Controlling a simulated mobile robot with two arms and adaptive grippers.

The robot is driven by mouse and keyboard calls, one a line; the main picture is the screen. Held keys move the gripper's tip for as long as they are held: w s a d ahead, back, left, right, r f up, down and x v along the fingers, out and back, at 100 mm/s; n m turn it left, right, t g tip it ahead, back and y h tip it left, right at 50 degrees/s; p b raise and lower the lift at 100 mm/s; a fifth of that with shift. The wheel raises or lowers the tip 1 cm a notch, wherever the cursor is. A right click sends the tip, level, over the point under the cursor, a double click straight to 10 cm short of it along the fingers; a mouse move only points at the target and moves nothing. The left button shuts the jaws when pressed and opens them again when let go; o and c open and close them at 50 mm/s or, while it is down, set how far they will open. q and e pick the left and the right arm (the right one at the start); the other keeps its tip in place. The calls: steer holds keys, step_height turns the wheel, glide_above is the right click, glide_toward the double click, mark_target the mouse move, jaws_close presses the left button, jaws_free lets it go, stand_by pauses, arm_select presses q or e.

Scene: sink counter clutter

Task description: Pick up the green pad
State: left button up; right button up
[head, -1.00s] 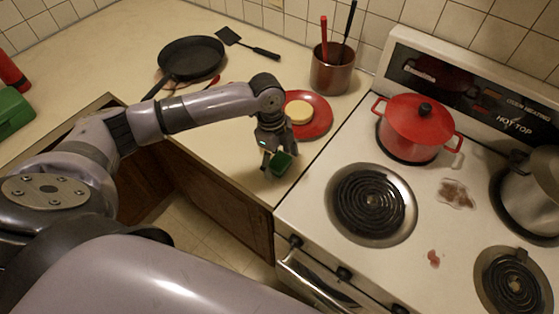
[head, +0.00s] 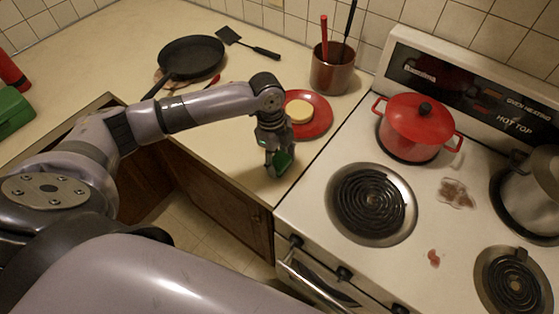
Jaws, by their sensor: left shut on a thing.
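The green pad (head: 283,162) is a small dark green block at the counter's front right corner, close to the stove. My left gripper (head: 272,166) comes down over it from above and is shut on it, with the fingers covering part of the pad. I cannot tell whether the pad touches the counter or is slightly above it. My right gripper is not in the head view.
A red plate (head: 318,121) with a yellow round item (head: 299,111) lies just behind the gripper. A utensil pot (head: 334,72), a black pan (head: 191,57) and a spatula (head: 246,44) stand farther back. The stove (head: 318,190) with a red pot (head: 416,124) is at right.

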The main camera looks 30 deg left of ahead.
mark_target(280, 160)
arm_select(q)
steer(key=shift+r, duration=0.1)
step_height(280, 160, up, 20)
steer(key=b, duration=0.3)
steer(key=o, duration=0.4)
steer(key=c, duration=0.5)
